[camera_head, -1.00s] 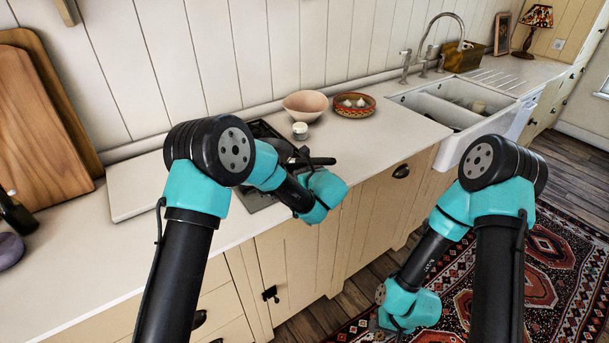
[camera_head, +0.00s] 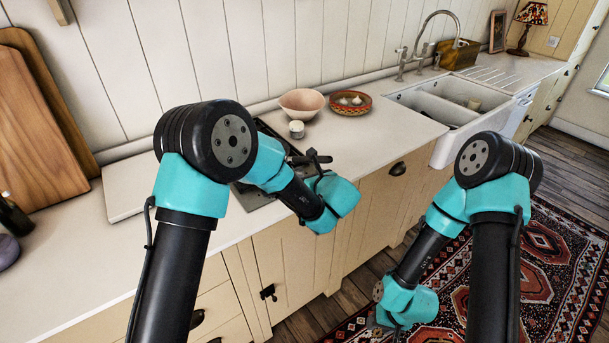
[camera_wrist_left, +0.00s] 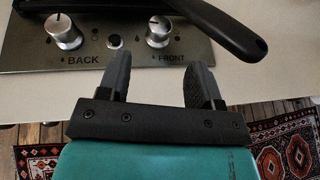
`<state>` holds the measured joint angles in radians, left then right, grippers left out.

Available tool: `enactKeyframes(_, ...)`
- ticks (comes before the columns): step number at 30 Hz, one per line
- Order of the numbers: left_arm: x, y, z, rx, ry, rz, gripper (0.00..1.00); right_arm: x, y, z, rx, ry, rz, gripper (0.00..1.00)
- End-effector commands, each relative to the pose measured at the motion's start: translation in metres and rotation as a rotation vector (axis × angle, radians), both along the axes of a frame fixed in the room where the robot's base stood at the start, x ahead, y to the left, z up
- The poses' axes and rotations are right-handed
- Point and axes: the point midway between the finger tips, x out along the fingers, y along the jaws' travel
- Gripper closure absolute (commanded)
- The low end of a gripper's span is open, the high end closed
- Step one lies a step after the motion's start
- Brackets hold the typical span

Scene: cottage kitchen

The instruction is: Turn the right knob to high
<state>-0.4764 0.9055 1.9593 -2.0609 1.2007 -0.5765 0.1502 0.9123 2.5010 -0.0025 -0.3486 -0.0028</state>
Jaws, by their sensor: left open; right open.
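In the head view my left arm hides the knobs. My right gripper (camera_head: 374,328) hangs low over the rug, small and partly hidden behind its wrist; it is open.
A black pan handle (camera_wrist_left: 232,32) extends over the panel just right of the FRONT knob, close to my left fingers. The counter front is clear.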

Motion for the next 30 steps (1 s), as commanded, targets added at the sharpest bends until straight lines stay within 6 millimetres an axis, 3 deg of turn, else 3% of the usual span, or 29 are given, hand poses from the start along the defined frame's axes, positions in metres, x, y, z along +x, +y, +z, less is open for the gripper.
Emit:
enactKeyframes(9,-0.053,-0.025,0.025,0.001,-0.002,-0.003,0.41,0.0,0.0,0.0,0.0,0.0,0.0,0.57)
enactKeyframes(15,-0.077,-0.036,0.035,0.0,0.0,-0.001,0.41,0.0,0.0,0.0,0.0,0.0,0.0,0.57)
enactKeyframes(28,-0.086,-0.039,0.039,0.0,-0.001,0.001,0.41,0.0,0.0,0.0,0.0,0.0,0.0,0.57)
enactKeyframes(30,-0.086,-0.039,0.039,-0.001,0.002,0.001,0.41,0.0,0.0,0.0,0.0,0.0,0.0,0.51)
